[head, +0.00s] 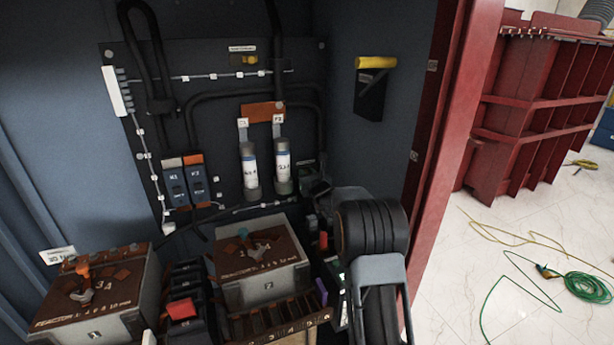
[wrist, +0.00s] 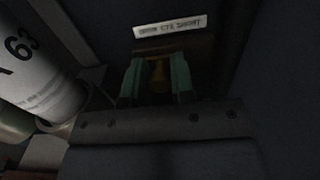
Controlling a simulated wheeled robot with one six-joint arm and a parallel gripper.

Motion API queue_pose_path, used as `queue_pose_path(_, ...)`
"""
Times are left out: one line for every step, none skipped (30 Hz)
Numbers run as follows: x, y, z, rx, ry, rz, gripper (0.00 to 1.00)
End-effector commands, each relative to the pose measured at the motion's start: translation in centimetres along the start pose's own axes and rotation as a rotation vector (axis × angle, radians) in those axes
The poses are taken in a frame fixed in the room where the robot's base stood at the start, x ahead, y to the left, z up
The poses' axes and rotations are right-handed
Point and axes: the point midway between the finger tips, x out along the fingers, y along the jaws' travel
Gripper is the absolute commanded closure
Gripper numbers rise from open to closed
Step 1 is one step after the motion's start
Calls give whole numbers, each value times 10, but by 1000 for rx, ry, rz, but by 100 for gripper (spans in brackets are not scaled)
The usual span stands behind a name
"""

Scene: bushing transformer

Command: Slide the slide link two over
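In the wrist view, a small brass-coloured knob (wrist: 157,76) sits in a dark recess below a white label (wrist: 170,26) that seems to read "OPEN CT2 SHORT". I take the knob to be slide link two. My gripper (wrist: 157,82) has its two green fingers on either side of the knob, with narrow dark gaps showing between. The light is too dim to see the knob's full shape. In the head view, my gripper (head: 314,182) is low at the right of the cabinet's back panel, and the slide link there is hidden by my arm.
A white labelled cylinder (wrist: 42,70) is close on the left in the wrist view. In the head view, two such cylinders (head: 283,165) hang beside my gripper. A brown-topped block (head: 262,252) stands below. A yellow piece (head: 246,60) is high on the panel.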

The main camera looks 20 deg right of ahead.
Motion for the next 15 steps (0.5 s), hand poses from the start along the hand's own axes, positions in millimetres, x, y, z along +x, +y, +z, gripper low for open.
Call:
queue_pose_path(0,0,0,0,0,0,84)
queue_pose_path(0,0,0,0,0,0,86)
queue_pose_path(0,0,0,0,0,0,90)
queue_pose_path(0,0,0,0,0,0,93)
queue_pose_path(0,0,0,0,0,0,96)
queue_pose_path(0,0,0,0,0,0,100)
queue_pose_path(0,0,0,0,0,0,100)
queue_pose_path(0,0,0,0,0,0,100)
queue_pose_path(0,0,0,0,0,0,100)
queue_pose_path(0,0,0,0,0,0,100)
queue_pose_path(0,0,0,0,0,0,100)
queue_pose_path(0,0,0,0,0,0,100)
queue_pose_path(0,0,0,0,0,0,100)
queue_pose_path(0,-1,0,0,0,0,100)
queue_pose_path(0,-4,0,0,-1,-2,100)
